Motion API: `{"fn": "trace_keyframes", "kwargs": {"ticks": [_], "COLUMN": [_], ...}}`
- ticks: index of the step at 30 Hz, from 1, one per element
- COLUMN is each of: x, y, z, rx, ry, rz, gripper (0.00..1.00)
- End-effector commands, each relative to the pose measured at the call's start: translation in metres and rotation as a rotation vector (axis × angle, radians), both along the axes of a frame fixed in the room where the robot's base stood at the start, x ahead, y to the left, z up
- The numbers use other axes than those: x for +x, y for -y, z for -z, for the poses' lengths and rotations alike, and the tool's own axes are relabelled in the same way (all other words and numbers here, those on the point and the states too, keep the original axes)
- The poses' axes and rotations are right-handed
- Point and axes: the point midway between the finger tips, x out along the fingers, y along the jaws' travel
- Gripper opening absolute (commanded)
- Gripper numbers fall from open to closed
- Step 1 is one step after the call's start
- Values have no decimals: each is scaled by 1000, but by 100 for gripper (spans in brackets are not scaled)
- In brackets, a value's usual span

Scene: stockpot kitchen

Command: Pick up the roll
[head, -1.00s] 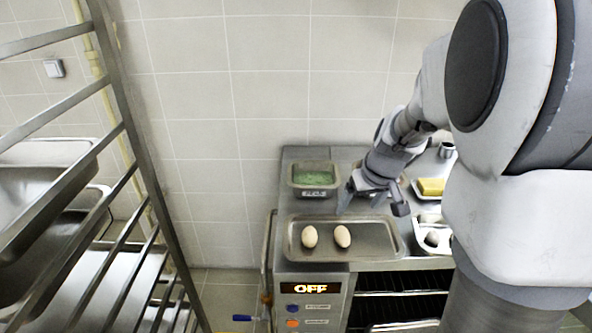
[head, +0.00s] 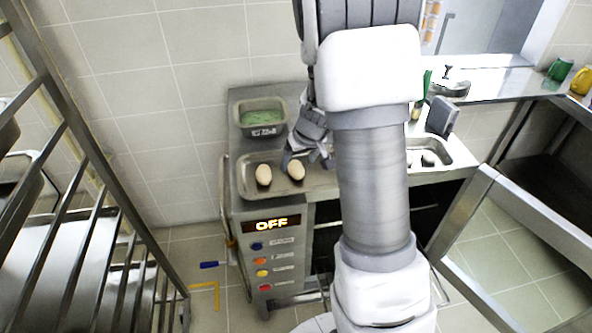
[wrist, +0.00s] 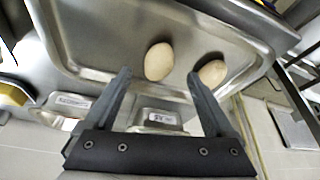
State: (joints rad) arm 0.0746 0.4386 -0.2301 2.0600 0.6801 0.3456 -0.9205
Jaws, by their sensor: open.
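Two pale, egg-shaped rolls lie on a shallow metal tray (head: 246,190), the left roll (head: 264,175) and the right roll (head: 296,169) a small gap apart. My gripper (head: 308,160) is just behind and right of the right roll, partly hidden by my arm. In the wrist view my gripper (wrist: 159,74) is open and empty. One roll (wrist: 159,61) appears between the fingertips, beyond them. The other roll (wrist: 212,73) is partly covered by the right finger. I cannot tell whether that finger touches it.
A small labelled pan with green contents (head: 263,118) stands behind the tray. Another tray (head: 432,150) is to the right, partly hidden by my arm. A metal rack (head: 75,190) stands at left. The unit's panel (head: 265,226) reads OFF. A metal table frame (head: 500,215) stands at right.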

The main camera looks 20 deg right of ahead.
Motion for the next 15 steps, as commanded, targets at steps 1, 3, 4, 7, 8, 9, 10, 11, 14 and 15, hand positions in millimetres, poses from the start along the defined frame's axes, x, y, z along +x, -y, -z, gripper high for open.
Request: {"fn": "trace_keyframes", "kwargs": {"ticks": [1, 3, 4, 7, 8, 9, 10, 11, 14, 15], "x": [2, 6, 8, 12, 13, 14, 14, 15, 15, 15], "y": [1, 2, 2, 2, 2, 1, 1, 1, 1, 1], "z": [9, 19, 23, 32, 34, 35, 36, 37, 36, 36], "rx": [0, 0, 1, 0, 0, 0, 0, 0, 0, 0], "ry": [-3, -4, -3, -2, -1, -1, -1, -1, 0, 0], "rz": [1, 1, 1, 1, 1, 0, -1, -1, -1, -1], "gripper": [89, 89, 89, 89, 89, 89, 89, 89, 89, 89]}}
